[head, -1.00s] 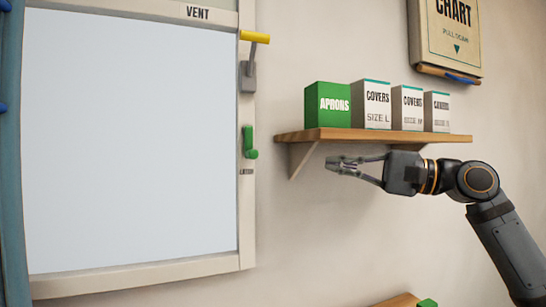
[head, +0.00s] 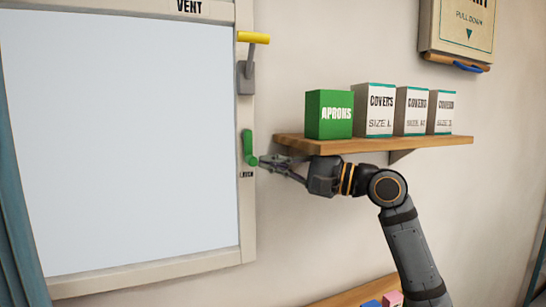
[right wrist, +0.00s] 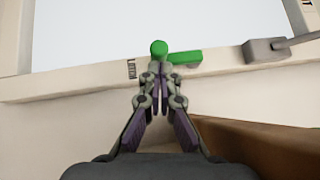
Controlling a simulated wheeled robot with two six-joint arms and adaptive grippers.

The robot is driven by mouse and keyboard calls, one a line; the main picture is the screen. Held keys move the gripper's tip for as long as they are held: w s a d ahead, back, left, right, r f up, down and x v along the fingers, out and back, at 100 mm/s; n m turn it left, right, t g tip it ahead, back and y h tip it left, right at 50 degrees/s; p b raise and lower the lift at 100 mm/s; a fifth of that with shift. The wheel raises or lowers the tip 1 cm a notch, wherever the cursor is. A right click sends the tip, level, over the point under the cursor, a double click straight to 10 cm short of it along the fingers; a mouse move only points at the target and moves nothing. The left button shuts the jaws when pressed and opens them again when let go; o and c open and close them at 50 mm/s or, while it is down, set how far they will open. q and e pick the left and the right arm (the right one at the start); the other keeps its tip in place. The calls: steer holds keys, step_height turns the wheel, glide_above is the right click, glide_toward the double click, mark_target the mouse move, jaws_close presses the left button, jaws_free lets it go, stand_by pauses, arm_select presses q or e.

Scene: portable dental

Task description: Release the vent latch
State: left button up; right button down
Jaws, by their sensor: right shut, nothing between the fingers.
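The vent latch (head: 247,143) is a small green lever with a round knob at its lower end, on the right side of the vent frame (head: 247,215). A small label sits just below it. My right gripper (head: 265,161) is shut and empty, its fingertips right at the knob from the right. In the right wrist view the gripper (right wrist: 158,70) points at the green knob of the latch (right wrist: 184,58); I cannot tell whether the tips touch it. My left gripper is not in view.
A grey lever with a yellow handle (head: 254,38) is above the latch. A wooden shelf (head: 370,145) with a green aprons box (head: 328,115) and white covers boxes (head: 379,110) is close above my right gripper. A pull-down chart (head: 457,30) hangs at upper right.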

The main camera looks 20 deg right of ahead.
steer(key=shift+w+f, duration=0.1)
steer(key=shift+w, duration=0.05)
steer(key=shift+a+f+m+b, duration=0.15)
steer(key=shift+a+m+b, duration=0.05)
steer(key=shift+m+b, duration=0.1)
